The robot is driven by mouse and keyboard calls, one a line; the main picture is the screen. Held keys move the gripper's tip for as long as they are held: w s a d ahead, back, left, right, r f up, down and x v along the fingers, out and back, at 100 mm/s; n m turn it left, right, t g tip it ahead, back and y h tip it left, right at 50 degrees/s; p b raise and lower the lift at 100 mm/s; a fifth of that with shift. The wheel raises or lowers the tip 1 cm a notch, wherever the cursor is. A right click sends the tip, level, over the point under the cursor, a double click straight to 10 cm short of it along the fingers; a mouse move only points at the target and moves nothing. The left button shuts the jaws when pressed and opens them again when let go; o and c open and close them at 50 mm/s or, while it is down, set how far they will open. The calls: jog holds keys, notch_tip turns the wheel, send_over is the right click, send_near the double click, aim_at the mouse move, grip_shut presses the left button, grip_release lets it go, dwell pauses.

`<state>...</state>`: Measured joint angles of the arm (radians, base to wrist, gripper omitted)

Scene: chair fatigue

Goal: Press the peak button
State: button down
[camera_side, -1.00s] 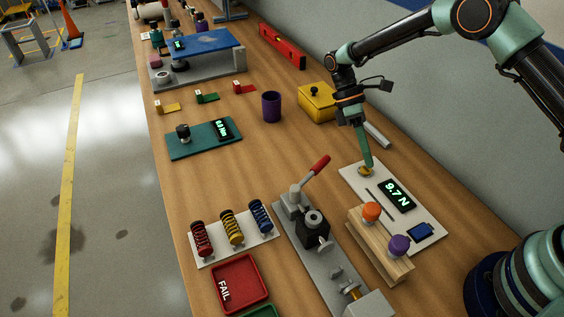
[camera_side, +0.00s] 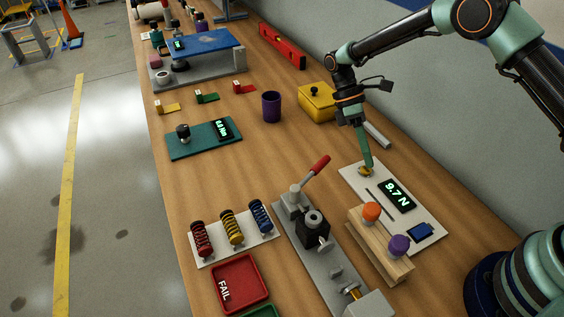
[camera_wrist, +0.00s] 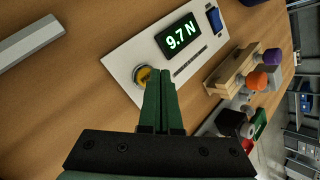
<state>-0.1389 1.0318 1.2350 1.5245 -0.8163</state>
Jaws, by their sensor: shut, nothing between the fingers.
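A white panel (camera_side: 434,212) lies on the bench at the right and carries a dark display (camera_side: 396,195) reading 9.7 N. It also has a round brass-yellow button (camera_side: 362,172) at its far end and a blue square (camera_side: 420,231) at its near end. No label naming the peak button is readable. My gripper (camera_side: 368,166) points down with its green fingers shut and empty, tips at the round button. In the wrist view the fingertips (camera_wrist: 162,73) partly cover the yellow button (camera_wrist: 143,75); I cannot tell whether they touch it.
A wooden block (camera_side: 372,244) with orange and purple knobs stands against the panel's left side. A grey bar (camera_side: 377,135) and a yellow box (camera_side: 317,104) lie beyond the panel. A lever press (camera_side: 311,222) stands left.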

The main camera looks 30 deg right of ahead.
aim_at(363, 168)
jog(key=shift+f, duration=0.1)
dwell(0.3)
jog(key=shift+f, duration=0.35)
jog(key=shift+f, duration=0.35)
dwell(0.6)
jog(key=shift+r, duration=0.8)
jog(key=shift+r, duration=0.1)
jog(key=shift+r, duration=2.4)
